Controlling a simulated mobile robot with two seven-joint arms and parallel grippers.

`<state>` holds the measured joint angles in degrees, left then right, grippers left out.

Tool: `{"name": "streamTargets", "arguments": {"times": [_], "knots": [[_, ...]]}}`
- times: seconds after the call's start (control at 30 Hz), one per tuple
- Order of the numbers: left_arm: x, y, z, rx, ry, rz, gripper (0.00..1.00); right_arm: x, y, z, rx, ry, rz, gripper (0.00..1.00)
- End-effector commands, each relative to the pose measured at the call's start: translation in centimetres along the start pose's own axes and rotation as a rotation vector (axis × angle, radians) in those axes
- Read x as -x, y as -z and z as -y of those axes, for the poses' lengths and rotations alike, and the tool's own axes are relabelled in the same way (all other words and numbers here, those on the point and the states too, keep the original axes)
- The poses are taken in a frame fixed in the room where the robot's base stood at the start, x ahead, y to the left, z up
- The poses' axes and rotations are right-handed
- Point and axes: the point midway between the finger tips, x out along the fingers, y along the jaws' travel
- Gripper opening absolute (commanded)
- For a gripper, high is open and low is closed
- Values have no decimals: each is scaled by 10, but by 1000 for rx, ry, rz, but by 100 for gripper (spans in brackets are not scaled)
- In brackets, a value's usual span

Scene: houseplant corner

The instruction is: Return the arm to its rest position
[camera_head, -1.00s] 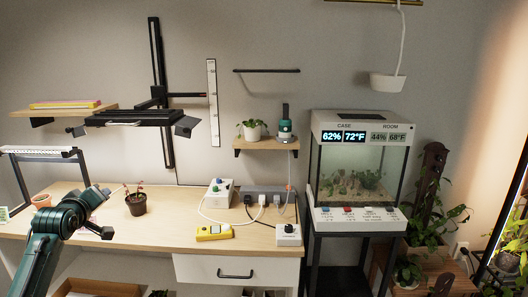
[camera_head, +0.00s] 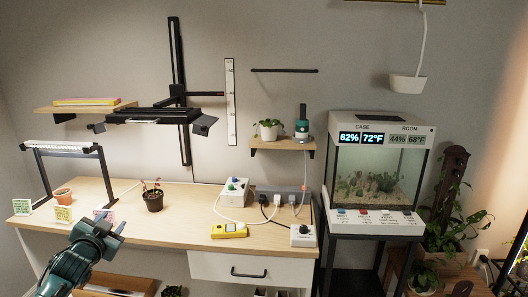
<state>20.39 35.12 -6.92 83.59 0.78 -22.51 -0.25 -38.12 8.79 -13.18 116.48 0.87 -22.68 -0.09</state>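My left arm, dark green with grey parts, comes in at the lower left of the head view. Its gripper (camera_head: 113,224) is at the front edge of the wooden bench (camera_head: 185,225), left of the dark pot with a small reddish plant (camera_head: 153,197). The two fingers look apart with nothing between them. The gripper overlaps the bench front in the picture; I cannot tell how far it is from the edge. My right gripper is not in view.
A yellow meter (camera_head: 229,230), a white control box (camera_head: 232,191) and a power strip (camera_head: 281,190) are on the right. A glass case (camera_head: 374,175) stands beyond.

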Motion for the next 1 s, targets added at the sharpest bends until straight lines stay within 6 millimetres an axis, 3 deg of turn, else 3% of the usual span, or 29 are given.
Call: {"name": "streamTargets", "arguments": {"times": [0.03, 0.17, 0.27, 0.4, 0.5, 0.6, 0.73, 0.83, 1.0], "knots": [[12, -15, -35, 12, -52, 16, 39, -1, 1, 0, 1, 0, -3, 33], [52, -46, -115, 51, -176, 52, 39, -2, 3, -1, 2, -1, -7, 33], [94, -68, -175, 97, -271, 87, 39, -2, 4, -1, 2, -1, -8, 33], [168, -91, -250, 184, -397, 146, 39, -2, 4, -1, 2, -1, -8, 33], [228, -100, -292, 261, -472, 197, 39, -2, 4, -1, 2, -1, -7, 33], [283, -103, -322, 340, -528, 248, 39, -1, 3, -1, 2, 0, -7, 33], [331, -101, -340, 415, -564, 300, 39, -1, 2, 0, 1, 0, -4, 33], [350, -99, -346, 445, -575, 321, 39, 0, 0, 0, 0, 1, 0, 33], [356, -98, -347, 457, -579, 329, 39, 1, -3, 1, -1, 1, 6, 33]]}}
